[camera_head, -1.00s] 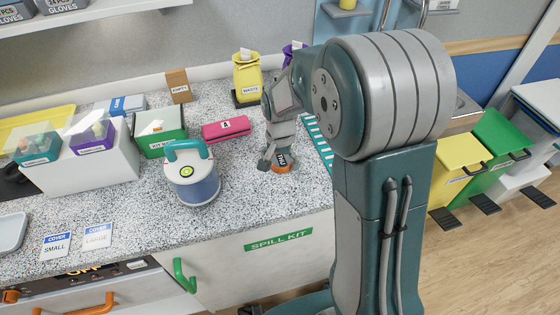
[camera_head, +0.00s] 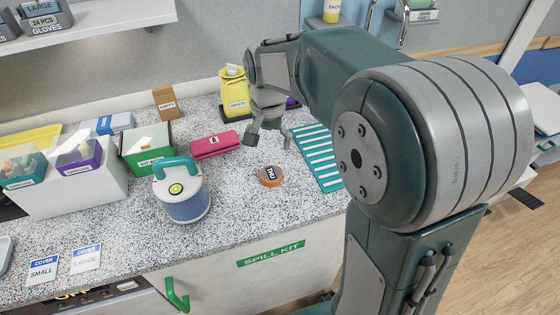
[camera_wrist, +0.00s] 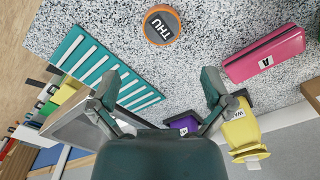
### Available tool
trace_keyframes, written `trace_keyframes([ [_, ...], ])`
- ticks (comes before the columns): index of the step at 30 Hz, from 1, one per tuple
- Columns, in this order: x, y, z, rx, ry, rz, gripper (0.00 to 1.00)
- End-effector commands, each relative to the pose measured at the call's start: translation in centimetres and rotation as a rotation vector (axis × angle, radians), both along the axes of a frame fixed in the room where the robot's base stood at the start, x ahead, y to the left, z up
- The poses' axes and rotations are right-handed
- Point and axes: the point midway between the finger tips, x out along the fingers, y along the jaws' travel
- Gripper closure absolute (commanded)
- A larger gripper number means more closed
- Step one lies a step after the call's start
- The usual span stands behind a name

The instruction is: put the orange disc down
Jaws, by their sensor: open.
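The orange disc (camera_head: 270,176) lies flat on the speckled counter, its dark top marked "THU". It sits to the right of the white and blue canister with a teal handle (camera_head: 181,190). It also shows in the wrist view (camera_wrist: 161,25), near the top edge and apart from the fingers. My gripper (camera_head: 268,140) is open and empty, raised above the counter behind the disc. In the wrist view my gripper's two fingers (camera_wrist: 158,90) are spread wide with nothing between them.
A teal and white striped rack (camera_head: 318,158) lies right of the disc. A pink case (camera_head: 214,145), a yellow waste bag (camera_head: 234,98) and a green kit box (camera_head: 147,148) stand behind. Counter in front of the disc is clear to its edge.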

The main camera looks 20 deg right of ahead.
Motion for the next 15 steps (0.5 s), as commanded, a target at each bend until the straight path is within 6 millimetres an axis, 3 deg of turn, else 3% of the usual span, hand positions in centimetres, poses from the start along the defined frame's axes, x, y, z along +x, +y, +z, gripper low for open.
trace_keyframes([
  [6, -4.8, -0.1, 3.6, -0.008, -0.118, 0.136, 0.00],
  [15, -13.0, -0.3, 6.1, -0.061, -0.302, 0.377, 0.00],
])
